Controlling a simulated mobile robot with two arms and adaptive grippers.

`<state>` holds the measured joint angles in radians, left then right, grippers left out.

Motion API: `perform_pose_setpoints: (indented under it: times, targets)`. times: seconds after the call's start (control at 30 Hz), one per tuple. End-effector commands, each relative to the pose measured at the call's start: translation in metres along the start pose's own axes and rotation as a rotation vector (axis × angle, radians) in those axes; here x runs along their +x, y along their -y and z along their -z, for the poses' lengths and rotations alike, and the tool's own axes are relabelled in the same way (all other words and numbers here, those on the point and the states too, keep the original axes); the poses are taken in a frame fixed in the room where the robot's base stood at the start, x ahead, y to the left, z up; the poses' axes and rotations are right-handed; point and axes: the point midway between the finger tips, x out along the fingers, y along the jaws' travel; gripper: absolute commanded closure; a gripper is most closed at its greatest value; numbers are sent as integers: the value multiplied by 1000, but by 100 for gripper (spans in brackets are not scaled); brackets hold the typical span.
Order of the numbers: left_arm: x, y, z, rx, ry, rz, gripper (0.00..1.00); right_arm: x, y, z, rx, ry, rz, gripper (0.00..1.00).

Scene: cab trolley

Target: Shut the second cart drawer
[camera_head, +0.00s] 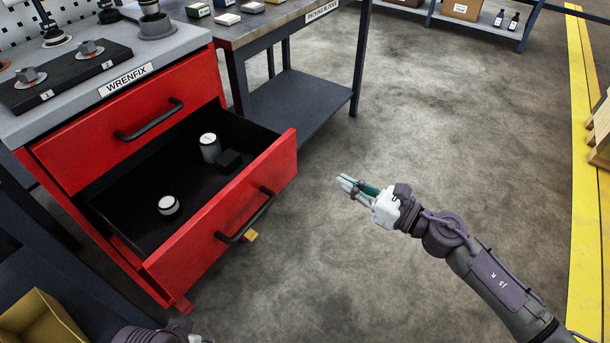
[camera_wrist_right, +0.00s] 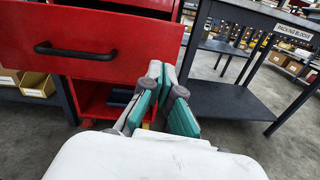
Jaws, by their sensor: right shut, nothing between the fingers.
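The red cart (camera_head: 120,115) stands at the left in the head view. Its second drawer (camera_head: 225,210) is pulled far out, with a black bar handle (camera_head: 248,216) on its front. A few small items lie inside: a grey cylinder (camera_head: 209,148), a black block (camera_head: 228,161) and a white-topped round piece (camera_head: 168,205). The top drawer (camera_head: 130,120) is shut. My right gripper (camera_head: 352,187) is shut and empty, to the right of the open drawer front and apart from it. The right wrist view shows the drawer front (camera_wrist_right: 125,42) ahead to the left. My left gripper is not visible.
A packing bench (camera_head: 300,100) with a lower shelf stands beyond the cart. A cardboard-coloured bin (camera_head: 38,318) is at the lower left. The concrete floor (camera_head: 420,120) around my right arm is clear, with a yellow line (camera_head: 585,160) at the right.

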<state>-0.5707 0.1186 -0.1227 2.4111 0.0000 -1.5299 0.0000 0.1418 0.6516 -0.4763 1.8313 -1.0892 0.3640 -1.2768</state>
Motion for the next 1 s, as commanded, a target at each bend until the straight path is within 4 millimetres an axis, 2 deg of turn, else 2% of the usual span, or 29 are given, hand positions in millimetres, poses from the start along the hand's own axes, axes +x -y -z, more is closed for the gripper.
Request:
perform_pose_setpoints:
  times: [0.1,0.27,0.7,0.83,1.0]
  targets:
    - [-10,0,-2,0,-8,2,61,2,-13,-4,-111,-1,-46,100]
    - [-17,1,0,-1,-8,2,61,15,-16,-9,-130,1,-52,100]
    - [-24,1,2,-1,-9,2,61,104,-20,-9,-125,2,-51,100]
    - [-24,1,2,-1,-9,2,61,124,-21,-8,-125,1,-51,100]
    - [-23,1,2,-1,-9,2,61,138,-22,-7,-124,0,-50,100]
